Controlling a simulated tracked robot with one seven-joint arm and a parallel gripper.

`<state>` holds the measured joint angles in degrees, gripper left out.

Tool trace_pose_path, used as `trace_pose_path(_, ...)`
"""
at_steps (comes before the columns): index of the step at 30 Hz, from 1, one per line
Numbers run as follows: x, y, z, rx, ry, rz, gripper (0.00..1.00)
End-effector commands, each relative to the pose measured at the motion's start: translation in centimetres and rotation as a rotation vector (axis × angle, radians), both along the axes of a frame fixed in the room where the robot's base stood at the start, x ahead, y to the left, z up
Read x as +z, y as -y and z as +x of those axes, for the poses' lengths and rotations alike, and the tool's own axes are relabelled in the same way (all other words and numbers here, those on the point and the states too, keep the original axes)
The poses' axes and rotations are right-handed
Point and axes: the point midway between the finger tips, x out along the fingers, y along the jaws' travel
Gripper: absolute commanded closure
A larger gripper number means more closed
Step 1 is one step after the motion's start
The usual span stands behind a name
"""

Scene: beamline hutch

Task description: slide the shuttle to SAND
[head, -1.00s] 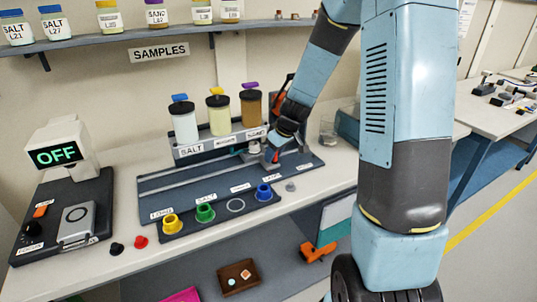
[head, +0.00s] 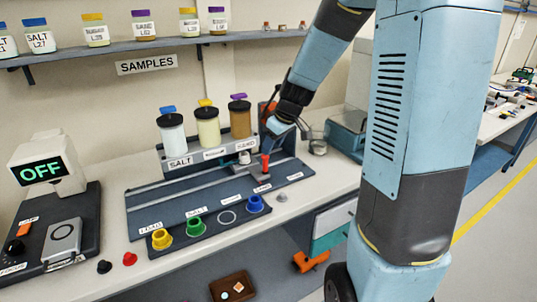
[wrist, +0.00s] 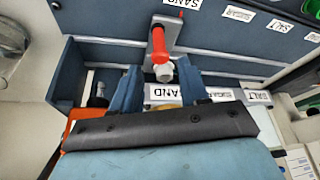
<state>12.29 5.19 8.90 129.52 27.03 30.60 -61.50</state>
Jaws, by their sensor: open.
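The shuttle is a small metal slide with a white cup (head: 244,157) and a red handle (head: 265,163), on the grey rail board (head: 160,203). It sits towards the rail's right end, close to the front SAND label (head: 262,188). The wrist view shows the red handle (wrist: 158,45) slightly left of the SAND label (wrist: 185,3). My gripper (head: 275,130) is above and behind the handle in the head view. In the wrist view my gripper (wrist: 160,74) is open, fingers on either side of the white knob at the handle's near end, apparently not gripping it.
Jars with blue, yellow and purple tops (head: 239,117) stand behind the rail. Yellow, green and blue rings (head: 255,203) line its front. A console reading OFF (head: 42,172) stands at left.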

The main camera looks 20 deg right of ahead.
Motion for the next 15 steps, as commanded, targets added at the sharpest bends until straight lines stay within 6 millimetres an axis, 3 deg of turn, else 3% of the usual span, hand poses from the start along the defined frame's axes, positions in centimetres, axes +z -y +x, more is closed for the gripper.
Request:
trace_pose_path(6,2.8,0.8,-1.0,-0.003,0.001,0.000,0.56)
trace_pose_path(15,4.0,1.1,-1.4,-0.002,-0.001,0.000,0.56)
